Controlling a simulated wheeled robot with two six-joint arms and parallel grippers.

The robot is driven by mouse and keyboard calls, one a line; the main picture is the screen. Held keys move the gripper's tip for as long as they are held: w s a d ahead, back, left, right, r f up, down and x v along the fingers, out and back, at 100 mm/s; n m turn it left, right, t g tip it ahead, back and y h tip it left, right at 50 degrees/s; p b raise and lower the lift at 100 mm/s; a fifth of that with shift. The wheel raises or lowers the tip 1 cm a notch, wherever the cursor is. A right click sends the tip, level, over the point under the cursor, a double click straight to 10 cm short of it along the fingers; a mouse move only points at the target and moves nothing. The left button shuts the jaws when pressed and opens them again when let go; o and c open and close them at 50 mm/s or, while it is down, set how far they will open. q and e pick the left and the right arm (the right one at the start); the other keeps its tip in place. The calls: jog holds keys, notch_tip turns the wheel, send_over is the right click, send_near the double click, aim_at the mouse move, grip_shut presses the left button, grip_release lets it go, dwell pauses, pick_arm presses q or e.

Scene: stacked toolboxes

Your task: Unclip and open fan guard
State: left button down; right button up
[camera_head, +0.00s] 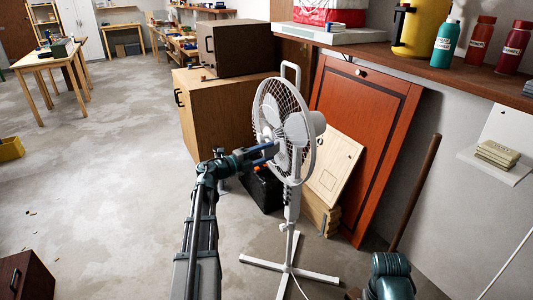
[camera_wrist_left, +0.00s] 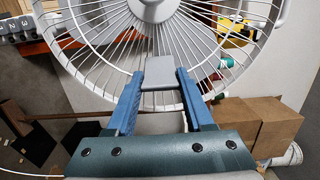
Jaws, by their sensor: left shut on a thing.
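A white standing fan (camera_head: 291,200) with a round wire guard (camera_head: 275,97) stands on a cross-shaped base. The guard fills the upper part of the left wrist view (camera_wrist_left: 100,40), with the pale hub above the fingers. My left gripper (camera_head: 274,149) reaches the guard's front from the left. In the left wrist view its two blue fingers (camera_wrist_left: 159,90) are shut on a grey clip (camera_wrist_left: 159,70) at the guard's rim. The guard looks closed. My right gripper is out of view; only a teal part of my right arm shows at the lower right.
A wooden cabinet (camera_head: 205,120) with a brown box (camera_head: 236,47) stands behind the fan. An orange-red door panel (camera_head: 365,130) and a pale board (camera_head: 332,167) lean beside it. A shelf (camera_head: 440,65) with bottles is at the upper right. The left floor is mostly clear.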

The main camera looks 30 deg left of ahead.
pick_arm(q)
jog(key=shift+c, duration=1.4)
grip_release()
jog(key=v, duration=1.3)
jog(key=shift+s+a, duration=0.2)
jog(key=shift+s, duration=0.15)
jog(key=shift+w, duration=0.1)
jog(key=x, duration=1.3)
jog(key=shift+w+d, duration=0.2)
jog(key=shift+w, duration=0.05)
